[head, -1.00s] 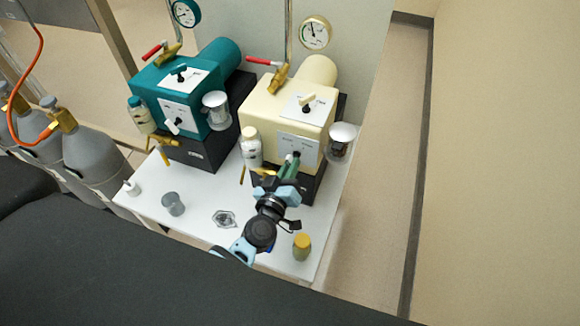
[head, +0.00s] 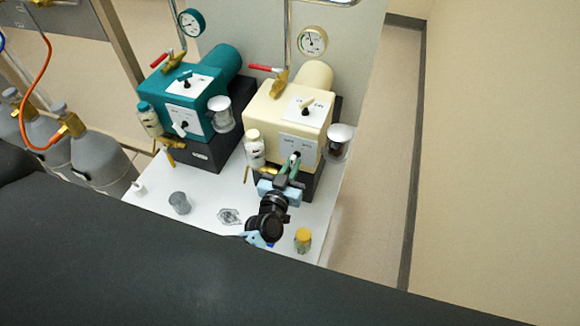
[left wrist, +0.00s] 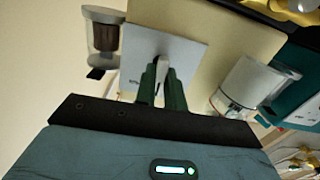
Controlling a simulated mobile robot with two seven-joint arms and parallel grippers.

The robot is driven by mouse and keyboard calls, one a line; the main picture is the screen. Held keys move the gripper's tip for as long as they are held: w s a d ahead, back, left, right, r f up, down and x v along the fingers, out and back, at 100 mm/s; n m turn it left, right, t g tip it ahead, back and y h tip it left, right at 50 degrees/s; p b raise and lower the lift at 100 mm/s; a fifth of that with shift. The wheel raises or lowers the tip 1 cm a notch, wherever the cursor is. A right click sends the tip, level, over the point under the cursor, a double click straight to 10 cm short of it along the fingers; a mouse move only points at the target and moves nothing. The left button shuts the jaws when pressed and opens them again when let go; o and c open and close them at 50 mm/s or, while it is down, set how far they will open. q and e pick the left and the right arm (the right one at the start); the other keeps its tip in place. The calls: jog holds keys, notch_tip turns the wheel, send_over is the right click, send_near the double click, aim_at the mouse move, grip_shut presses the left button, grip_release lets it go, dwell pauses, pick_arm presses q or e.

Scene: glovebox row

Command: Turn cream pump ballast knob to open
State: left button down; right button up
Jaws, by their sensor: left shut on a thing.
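The cream pump (head: 287,108) stands at the right of the white table. In the left wrist view the white knob (left wrist: 161,66) shows between the two fingers, in front of the plate (left wrist: 190,60). The fingers hide most of the knob, and the label text is too small to read. My right gripper is not in view.
The teal pump (head: 195,95) stands to the left with similar knobs. A clear jar (head: 338,142) sits at the cream pump's right, a white bottle (head: 255,148) at its left. A yellow-capped jar (head: 303,240) and grey cup (head: 180,203) stand on the table (head: 205,225).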

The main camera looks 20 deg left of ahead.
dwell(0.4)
pick_arm(q)
jog(key=c, duration=1.5)
grip_release()
jog(key=shift+s+a, duration=0.15)
jog(key=shift+s, duration=3.8)
jog(key=s+a+f+g, duration=0.1)
jog(key=s+f+g, duration=0.2)
jog(key=s, duration=0.5)
jog(key=s+a+f+m+g+h, duration=0.1)
jog(key=s+a+f+g, duration=0.1)
jog(key=s, duration=0.7)
jog(key=s+a+f+m+g, duration=0.1)
jog(key=s+f+g, duration=0.3)
jog(key=s, duration=0.5)
jog(key=shift+a+f, duration=0.25)
jog(key=shift+f, duration=1)
